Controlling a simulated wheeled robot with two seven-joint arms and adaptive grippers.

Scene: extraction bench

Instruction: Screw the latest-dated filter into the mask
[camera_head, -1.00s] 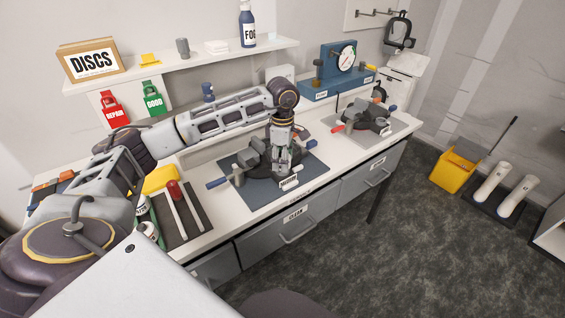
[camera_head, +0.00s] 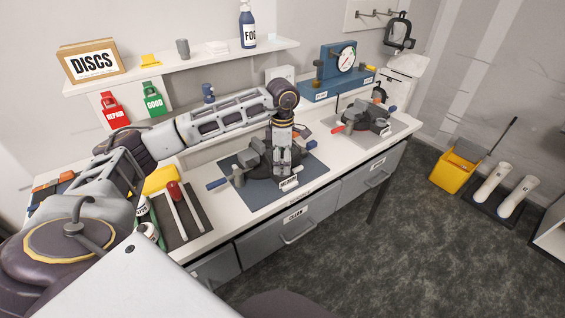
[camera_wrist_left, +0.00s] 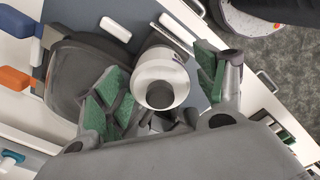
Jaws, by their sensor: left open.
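A dark grey mask-like piece (camera_head: 258,168) sits in a holder on the blue mat (camera_head: 235,199), with a blue-handled part at its left. My left gripper (camera_head: 285,170) points down over it and hides much of it. In the left wrist view, my left gripper (camera_wrist_left: 160,88) is open, its green pads on either side of a silver-white round piece (camera_wrist_left: 160,68) with a hollow centre. A clear gap shows at the right pad; contact at the left pad cannot be told. The dark mask body (camera_wrist_left: 75,80) lies beside the round piece. No date is readable. My right gripper is out of view.
A second dark unit (camera_head: 365,118) with red and blue handles stands on a grey mat to the right. A blue gauge stand (camera_head: 335,78) is behind. A tool mat (camera_head: 190,230) lies at left. Drawers are below; a shelf runs behind.

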